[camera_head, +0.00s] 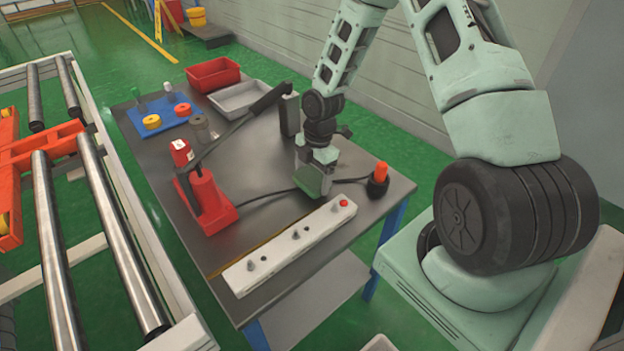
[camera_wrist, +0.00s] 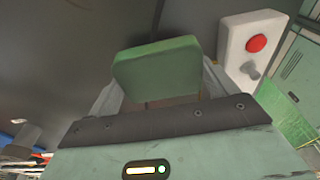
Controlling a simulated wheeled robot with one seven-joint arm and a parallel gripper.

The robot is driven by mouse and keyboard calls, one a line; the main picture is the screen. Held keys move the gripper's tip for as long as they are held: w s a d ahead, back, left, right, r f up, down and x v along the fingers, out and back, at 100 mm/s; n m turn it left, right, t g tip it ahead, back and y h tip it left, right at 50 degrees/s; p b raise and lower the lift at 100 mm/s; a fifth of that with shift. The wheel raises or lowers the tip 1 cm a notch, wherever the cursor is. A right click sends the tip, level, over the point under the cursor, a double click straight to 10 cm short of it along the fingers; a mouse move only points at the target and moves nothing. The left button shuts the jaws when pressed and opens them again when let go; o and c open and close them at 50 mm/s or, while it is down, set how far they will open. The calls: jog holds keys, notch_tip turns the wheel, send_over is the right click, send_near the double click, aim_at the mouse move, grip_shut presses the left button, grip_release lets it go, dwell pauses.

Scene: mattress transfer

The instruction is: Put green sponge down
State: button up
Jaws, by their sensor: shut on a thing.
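The green sponge (camera_wrist: 157,68) is a flat block with rounded corners, held between the fingers of my gripper (camera_wrist: 155,95) in the wrist view. In the head view my gripper (camera_head: 313,180) points down over the right half of the dark grey table (camera_head: 270,150), behind the white control strip. The green sponge (camera_head: 309,183) shows at its lower end, close to the table top. I cannot tell whether the sponge touches the table.
The white strip (camera_head: 290,248) with knobs and a red button lies along the table's front edge. A red machine (camera_head: 208,200) with a long lever stands left. An orange-topped black item (camera_head: 378,178) is at right. Red (camera_head: 212,73) and grey (camera_head: 243,98) bins stand at the back.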

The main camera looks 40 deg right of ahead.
jog(key=shift+f, duration=0.9)
jog(key=shift+f, duration=0.2)
jog(key=o, duration=0.7)
jog(key=shift+r, duration=0.15)
